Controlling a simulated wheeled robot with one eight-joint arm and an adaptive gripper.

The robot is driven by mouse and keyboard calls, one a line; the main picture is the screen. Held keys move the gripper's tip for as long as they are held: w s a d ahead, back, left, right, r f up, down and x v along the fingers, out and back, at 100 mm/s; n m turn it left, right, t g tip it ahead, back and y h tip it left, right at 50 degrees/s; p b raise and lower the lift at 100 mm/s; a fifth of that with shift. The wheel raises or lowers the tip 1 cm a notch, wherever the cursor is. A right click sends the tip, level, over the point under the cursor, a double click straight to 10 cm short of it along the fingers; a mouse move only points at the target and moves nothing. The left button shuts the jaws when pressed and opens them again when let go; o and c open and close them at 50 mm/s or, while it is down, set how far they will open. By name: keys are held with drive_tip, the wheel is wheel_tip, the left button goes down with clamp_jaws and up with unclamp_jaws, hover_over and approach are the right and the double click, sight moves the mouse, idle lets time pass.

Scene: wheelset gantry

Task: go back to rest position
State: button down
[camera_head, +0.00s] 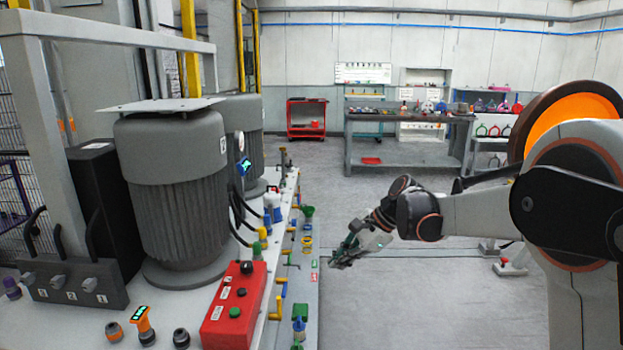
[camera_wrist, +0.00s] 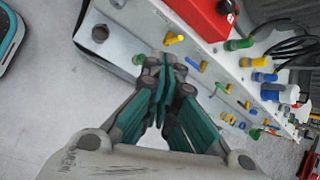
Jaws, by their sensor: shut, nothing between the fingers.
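My gripper (camera_head: 345,252) is in the middle of the head view, at the end of my outstretched arm. It is just right of the front face of the white machine bench (camera_head: 306,270), above the grey floor. In the wrist view, the teal fingers of my gripper (camera_wrist: 165,75) are together and hold nothing. They overlap the bench's side panel in that picture. I cannot tell whether they touch it.
The panel carries a yellow handle (camera_wrist: 173,39) and several coloured knobs. A red control box (camera_head: 235,306) and grey motor (camera_head: 173,190) stand on the bench. A workbench (camera_head: 410,118) and red cart (camera_head: 306,118) stand behind. Floor (camera_head: 440,300) near my arm is clear.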

drive_tip(key=s+d+r+n+t+h, duration=0.1)
drive_tip(key=s+d+r+n+h, duration=0.15)
drive_tip(key=s+r, duration=0.45)
drive_tip(key=s+d+f+n+t+h, duration=0.1)
drive_tip(key=s+d+n, duration=0.2)
drive_tip(key=s, duration=0.5)
drive_tip(key=s+d+f+n+t+h, duration=0.2)
drive_tip(key=s+d+n, duration=0.1)
drive_tip(key=s, duration=0.6)
drive_tip(key=s+d+f+n+t+h, duration=0.1)
drive_tip(key=s+d+n, duration=0.3)
drive_tip(key=s, duration=0.5)
drive_tip(key=shift+f+n+h, duration=0.3)
drive_tip(key=shift+n+h, duration=0.05)
drive_tip(key=shift+n, duration=0.2)
drive_tip(key=shift+s+a, duration=0.1)
